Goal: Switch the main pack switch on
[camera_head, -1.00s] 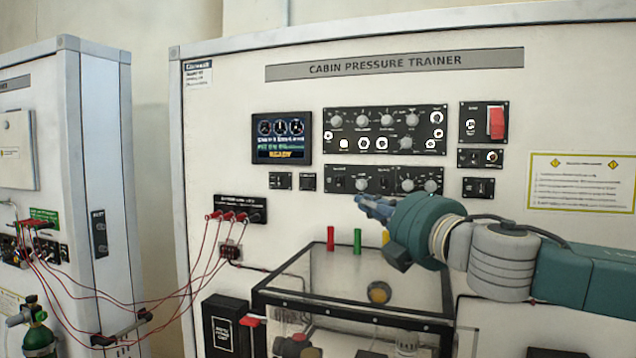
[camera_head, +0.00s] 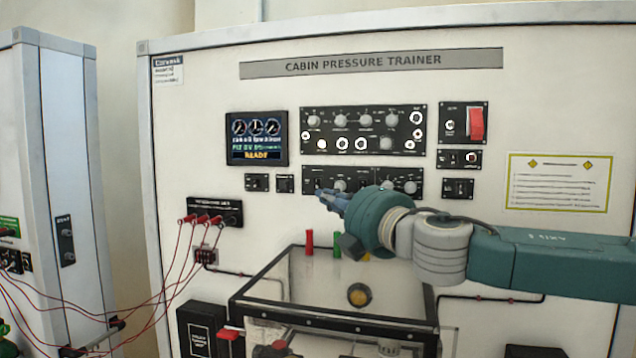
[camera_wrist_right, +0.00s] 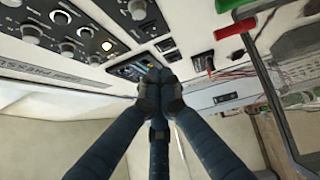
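The cabin pressure trainer panel (camera_head: 560,120) carries several small switch plates. I cannot read which one is the main pack switch. Two small plates, a left one (camera_head: 257,182) and a right one (camera_head: 285,184), sit below the display. A wide lower knob plate (camera_head: 315,175) is right of them, partly hidden behind my right gripper. My right gripper (camera_head: 328,198) points left, just below that plate's left part. In the right wrist view its fingers (camera_wrist_right: 158,76) are drawn together, empty, close to the display and small plates. Contact cannot be told. My left gripper is out of view.
A display reading READY (camera_head: 256,139) is left of the upper knob plate (camera_head: 363,130). A red switch (camera_head: 476,124) is at upper right. Red cables plug into a black block (camera_head: 215,211). A clear box with a black frame (camera_head: 335,316) stands below my arm.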

